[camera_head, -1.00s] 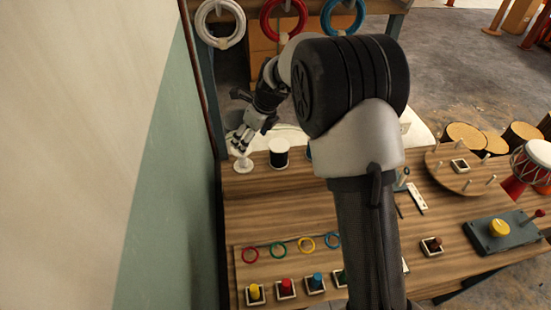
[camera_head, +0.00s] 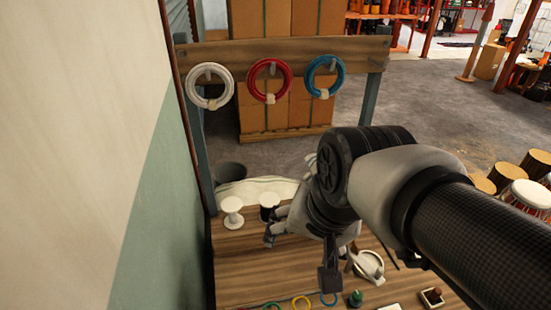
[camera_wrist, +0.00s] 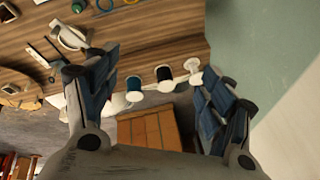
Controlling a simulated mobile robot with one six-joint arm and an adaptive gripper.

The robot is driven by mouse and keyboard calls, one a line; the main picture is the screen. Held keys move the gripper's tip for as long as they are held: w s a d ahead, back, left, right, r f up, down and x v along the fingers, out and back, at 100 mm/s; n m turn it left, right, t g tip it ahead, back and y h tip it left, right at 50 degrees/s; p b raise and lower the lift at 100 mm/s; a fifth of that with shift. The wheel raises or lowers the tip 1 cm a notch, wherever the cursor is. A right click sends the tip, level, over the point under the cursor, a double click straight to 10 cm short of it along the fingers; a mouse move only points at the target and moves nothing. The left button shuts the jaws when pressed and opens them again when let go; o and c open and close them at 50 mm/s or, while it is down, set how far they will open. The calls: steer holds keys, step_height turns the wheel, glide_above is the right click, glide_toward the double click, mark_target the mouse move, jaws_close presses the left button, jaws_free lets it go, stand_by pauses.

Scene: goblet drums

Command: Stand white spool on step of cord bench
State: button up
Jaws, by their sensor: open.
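The white spool (camera_head: 232,213) stands upright on the wooden cord bench (camera_head: 245,272), near its back left corner. In the wrist view the white spool (camera_wrist: 194,69) shows just beside the tip of the right-hand finger. My gripper (camera_head: 299,260) is open and empty, to the right of the white spool and apart from it in the head view. In the wrist view my gripper (camera_wrist: 157,75) has its fingers spread wide. A black spool (camera_wrist: 163,74) and a dark blue spool (camera_wrist: 134,84) appear between them. I cannot clearly make out the step.
The black spool (camera_head: 268,203) stands close right of the white one. White (camera_head: 209,86), red (camera_head: 270,81) and blue (camera_head: 325,76) cord coils hang on the rail behind. A green wall (camera_head: 165,220) borders the left. Bare wood lies in front of the spools.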

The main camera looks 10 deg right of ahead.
steer(key=s+d+f+n, duration=0.2)
steer(key=s+n, duration=0.3)
steer(key=s, duration=0.2)
steer(key=shift+s+f+h, duration=0.15)
steer(key=shift+s+h, duration=0.2)
steer(key=shift+h, duration=0.05)
